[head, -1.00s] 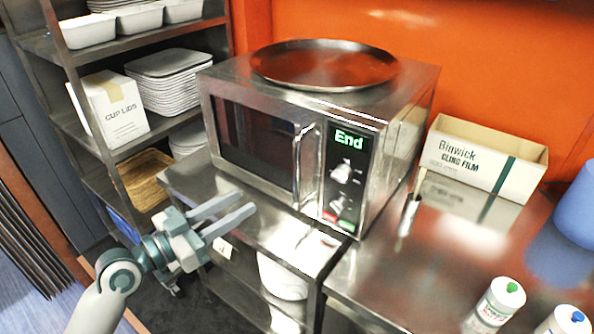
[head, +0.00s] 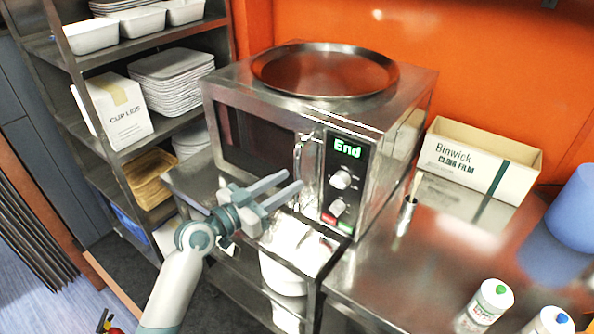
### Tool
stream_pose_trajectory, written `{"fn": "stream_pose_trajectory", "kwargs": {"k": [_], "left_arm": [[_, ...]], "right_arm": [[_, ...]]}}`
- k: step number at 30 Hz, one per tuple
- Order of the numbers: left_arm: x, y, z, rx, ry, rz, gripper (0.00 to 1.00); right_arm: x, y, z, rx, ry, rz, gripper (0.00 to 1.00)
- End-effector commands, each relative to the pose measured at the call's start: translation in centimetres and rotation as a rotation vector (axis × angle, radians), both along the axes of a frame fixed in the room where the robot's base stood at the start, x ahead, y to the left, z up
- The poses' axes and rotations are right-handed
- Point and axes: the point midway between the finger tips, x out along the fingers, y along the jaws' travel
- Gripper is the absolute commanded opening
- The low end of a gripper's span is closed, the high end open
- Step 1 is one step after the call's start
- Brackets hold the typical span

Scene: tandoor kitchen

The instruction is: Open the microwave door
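The silver microwave (head: 375,130) stands on a steel stand, with its dark-windowed door (head: 252,143) shut. The display at the right of its front reads "End". The vertical door handle (head: 299,158) is at the door's right edge, beside the control panel (head: 342,180). My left gripper (head: 292,190) is in front of the lower part of the door, its two fingers parted with nothing between them. The fingertips overlap the lower handle area in the picture; I cannot tell whether they touch it. My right gripper is not in view.
A round dark pan (head: 325,70) lies on top of the microwave. A cling film box (head: 478,160), white bottles (head: 488,303) and a blue object (head: 577,209) stand on the right steel counter (head: 432,256). A steel shelf rack (head: 105,58) with trays stands at left.

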Motion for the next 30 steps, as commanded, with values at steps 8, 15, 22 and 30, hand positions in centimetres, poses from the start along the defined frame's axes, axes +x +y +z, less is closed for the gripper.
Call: {"fn": "stream_pose_trajectory", "kwargs": {"k": [8,15,22,30], "left_arm": [[2.3,-2.5,0.1,0.0,0.001,-0.001,0.33],[2.7,-3.0,-0.1,0.001,0.001,0.0,0.33],[2.7,-3.0,-0.1,0.001,0.0,0.0,0.23],[2.7,-2.9,-0.1,0.001,0.001,0.0,0.0]], "right_arm": [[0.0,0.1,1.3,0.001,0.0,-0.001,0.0],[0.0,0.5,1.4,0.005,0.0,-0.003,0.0],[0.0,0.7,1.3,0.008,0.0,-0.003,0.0],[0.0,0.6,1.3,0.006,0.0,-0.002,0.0]]}}
